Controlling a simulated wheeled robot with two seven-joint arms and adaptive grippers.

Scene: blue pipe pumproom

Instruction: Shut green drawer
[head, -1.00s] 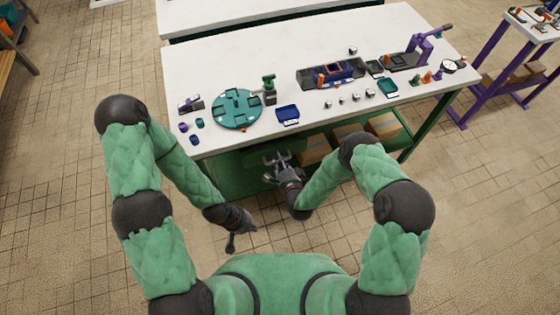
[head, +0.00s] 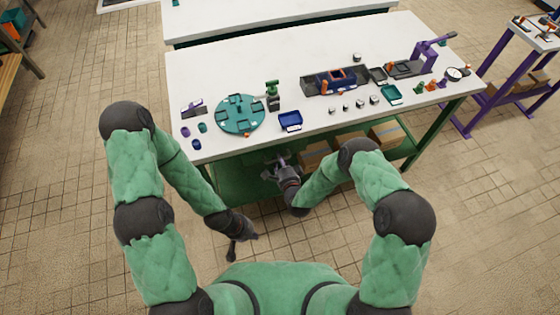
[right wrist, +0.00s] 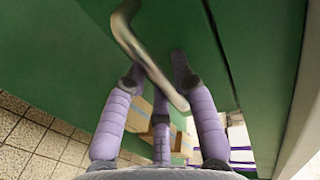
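The green drawer (right wrist: 60,35) is under the left part of the white workbench. Its metal bar handle (right wrist: 150,60) crosses the upper middle of the right wrist view. In the head view, my arms and the bench edge partly hide the drawer, and I cannot tell how far out it stands. My right gripper (head: 272,170) is at the bench front, just below the tabletop edge. Its purple fingers (right wrist: 162,120) are spread around the end of the handle; contact is unclear. My left gripper (head: 232,252) hangs low in front of the bench, over the floor, away from the drawer; its fingers are unclear.
The workbench (head: 225,75) carries a round teal fixture (head: 240,127), a blue tray (head: 290,121) and several small parts. Cardboard boxes (head: 315,154) stand on the shelf right of my right gripper. The tiled floor beside the bench is clear.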

